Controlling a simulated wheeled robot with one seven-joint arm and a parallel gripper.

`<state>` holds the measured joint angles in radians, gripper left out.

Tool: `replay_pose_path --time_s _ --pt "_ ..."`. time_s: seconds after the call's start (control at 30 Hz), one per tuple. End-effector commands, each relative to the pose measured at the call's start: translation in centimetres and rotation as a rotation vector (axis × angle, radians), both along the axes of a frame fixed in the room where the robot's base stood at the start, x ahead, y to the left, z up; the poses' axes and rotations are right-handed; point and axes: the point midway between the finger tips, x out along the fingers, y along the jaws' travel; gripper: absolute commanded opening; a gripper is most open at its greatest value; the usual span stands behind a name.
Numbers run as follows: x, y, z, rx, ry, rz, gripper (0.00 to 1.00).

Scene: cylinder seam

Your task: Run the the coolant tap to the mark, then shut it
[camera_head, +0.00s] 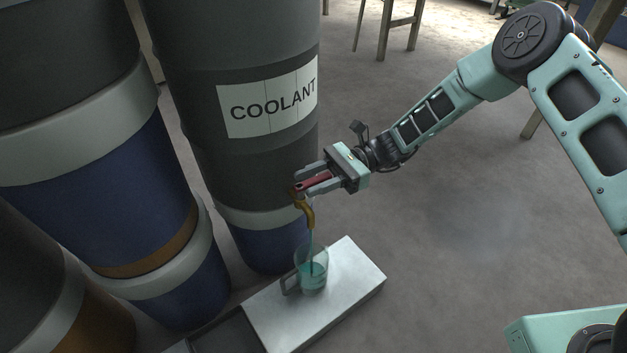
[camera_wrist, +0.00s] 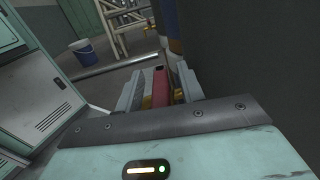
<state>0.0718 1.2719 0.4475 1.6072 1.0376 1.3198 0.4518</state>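The coolant drum (camera_head: 190,100) is dark with a white COOLANT label. Low on its side is a brass tap (camera_head: 309,214) with a red handle (camera_head: 315,183). A thin blue-green stream runs from the spout into a clear jug (camera_head: 313,268), which holds some blue-green liquid. The mark on the jug is too small to make out. My gripper (camera_head: 303,184) is at the tap, its fingers on either side of the red handle. The handle also shows between the fingers in the wrist view (camera_wrist: 160,88). Whether the fingers press on it is unclear.
The jug stands on a pale block (camera_head: 350,275) beside a dark tray (camera_head: 222,335). More drums (camera_head: 85,180) crowd the left.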

Motion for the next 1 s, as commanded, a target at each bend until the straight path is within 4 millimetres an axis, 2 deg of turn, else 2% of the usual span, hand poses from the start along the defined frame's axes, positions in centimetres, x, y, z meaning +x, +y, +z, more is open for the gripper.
replay_pose_path --time_s 0.13,0.17,0.2,0.3,0.47,0.73,1.0 --pt "0.0 0.0 0.03 0.0 0.0 0.0 0.38" --pt "0.0 0.0 0.03 0.0 0.0 0.0 0.35" --pt "0.0 0.0 0.03 0.001 0.0 0.0 0.24" --pt "0.0 -0.01 0.02 0.001 0.0 0.0 0.0" --pt "0.03 0.03 0.01 0.002 0.0 0.007 0.0" --pt "0.36 0.29 0.04 0.004 0.0 0.121 0.0" --pt "0.38 0.22 0.04 0.001 0.0 0.13 0.0"
